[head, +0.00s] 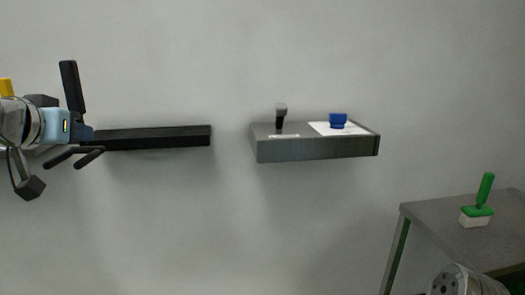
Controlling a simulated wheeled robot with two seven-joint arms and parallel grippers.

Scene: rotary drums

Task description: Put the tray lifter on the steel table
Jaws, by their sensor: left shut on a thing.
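My left gripper (81,132) is at the far left, at the end of a pale blue and grey wrist. It is shut on a dark thing, which I take to be the tray lifter (72,88). A black paddle-like piece stands up from the jaws and dark prongs point down; I cannot tell which dark parts are fingers. It is held in the air, well left of the steel table (435,217). The table is at the lower right, with a grey top and dark legs. My right gripper is out of view; only a grey arm part shows at the bottom right.
A green-handled tool with a white base (476,212) stands on the table; the top to its left is bare. A grey wall shelf (315,149) holds a dark tool (281,113) and a blue object (338,120) on a white sheet. A black bar (155,138) is right of the gripper.

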